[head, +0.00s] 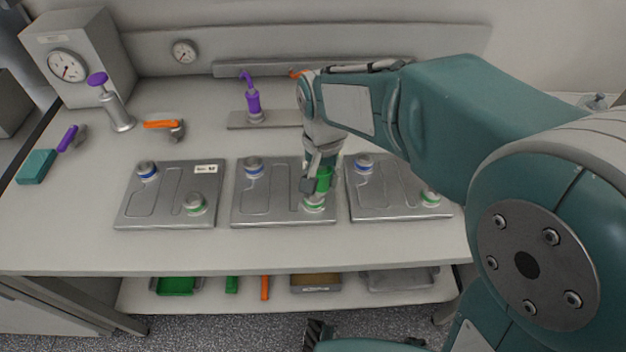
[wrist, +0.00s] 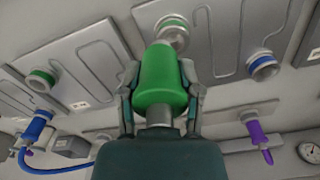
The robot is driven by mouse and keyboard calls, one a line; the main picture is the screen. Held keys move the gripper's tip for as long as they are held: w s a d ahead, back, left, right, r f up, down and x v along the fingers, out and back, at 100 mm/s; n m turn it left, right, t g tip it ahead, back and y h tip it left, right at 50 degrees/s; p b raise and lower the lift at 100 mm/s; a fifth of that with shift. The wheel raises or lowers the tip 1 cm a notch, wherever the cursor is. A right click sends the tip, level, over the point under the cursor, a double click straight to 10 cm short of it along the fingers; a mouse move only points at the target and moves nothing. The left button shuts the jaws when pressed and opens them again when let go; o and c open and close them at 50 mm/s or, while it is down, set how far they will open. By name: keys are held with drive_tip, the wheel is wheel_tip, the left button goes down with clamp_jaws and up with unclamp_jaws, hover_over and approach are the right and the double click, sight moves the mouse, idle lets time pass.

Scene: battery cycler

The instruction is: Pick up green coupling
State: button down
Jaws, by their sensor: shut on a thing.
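The green coupling (wrist: 160,82) is a green cylinder with a grey metal lower part, held between the fingers of my gripper (wrist: 160,88) in the wrist view. In the head view my gripper (head: 316,184) points down over the front right of the middle plate (head: 270,192). The green coupling (head: 323,179) shows there partly behind a finger, just above the green-ringed port (head: 314,203). In the wrist view the coupling's end overlaps a round port (wrist: 172,34). I cannot tell whether the coupling touches the port.
A left plate (head: 168,190) and a right plate (head: 395,185) flank the middle one, each with blue-ringed and green-ringed ports. Behind stand a purple-handled fitting (head: 253,105), an orange-handled valve (head: 164,125) and a gauge box (head: 75,60). A lower shelf (head: 215,300) holds trays.

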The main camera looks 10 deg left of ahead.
drive_tip(key=s+d+r, duration=0.7)
drive_tip(key=d, duration=0.2)
drive_tip(key=shift+s, duration=0.2)
drive_tip(key=c, duration=0.8)
unclamp_jaws()
drive_tip(key=shift+r, duration=0.1)
clamp_jaws()
drive_tip(key=shift+r, duration=2.5)
drive_tip(key=shift+s, duration=0.1)
